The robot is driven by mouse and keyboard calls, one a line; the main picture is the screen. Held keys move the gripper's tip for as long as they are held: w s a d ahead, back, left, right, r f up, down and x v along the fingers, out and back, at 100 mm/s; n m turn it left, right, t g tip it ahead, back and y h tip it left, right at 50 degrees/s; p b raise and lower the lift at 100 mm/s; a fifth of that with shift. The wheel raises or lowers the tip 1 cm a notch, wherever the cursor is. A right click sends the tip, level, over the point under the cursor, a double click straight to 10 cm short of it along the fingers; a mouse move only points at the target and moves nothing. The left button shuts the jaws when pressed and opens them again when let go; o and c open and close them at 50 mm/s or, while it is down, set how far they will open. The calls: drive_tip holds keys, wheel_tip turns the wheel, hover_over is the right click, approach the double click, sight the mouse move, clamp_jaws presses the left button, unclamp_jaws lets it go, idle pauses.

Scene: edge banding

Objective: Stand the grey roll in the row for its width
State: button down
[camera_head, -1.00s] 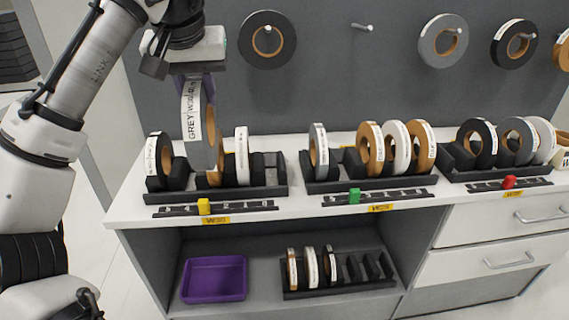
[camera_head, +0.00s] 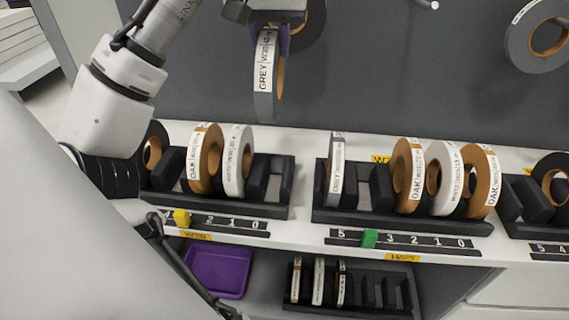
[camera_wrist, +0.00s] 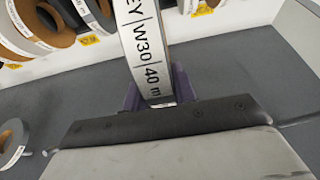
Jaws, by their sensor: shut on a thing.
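The white label reads GREY, W30, 40 m in the wrist view, where the roll (camera_wrist: 145,45) stands between the purple fingers (camera_wrist: 155,90). The left rack (camera_head: 225,205) holds a black, an oak and a white roll, with empty slots at its right. The middle rack (camera_head: 400,222) holds a grey-sided roll at its left end, then empty room, then oak, white and oak rolls. The yellow rack tags are too small to read surely.
A third rack (camera_head: 520,225) is cut off at the right. Number strips with a yellow slider (camera_head: 182,217) and a green slider (camera_head: 369,238) run along the counter front. A purple tray (camera_head: 218,270) and a smaller rack (camera_head: 350,307) sit below. A roll (camera_head: 538,38) hangs on the wall.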

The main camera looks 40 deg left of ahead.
sight(267, 103)
wheel_tip(267, 103, down, 19)
drive_tip(key=shift+f, duration=0.2)
idle(0.3)
drive_tip(key=shift+s, duration=0.1)
drive_tip(key=shift+f, duration=0.3)
drive_tip(key=c, duration=1.1)
unclamp_jaws()
drive_tip(key=v, duration=1.2)
drive_tip(key=shift+r+b, duration=0.3)
drive_tip(key=shift+b, duration=0.05)
drive_tip(key=shift+s, duration=0.1)
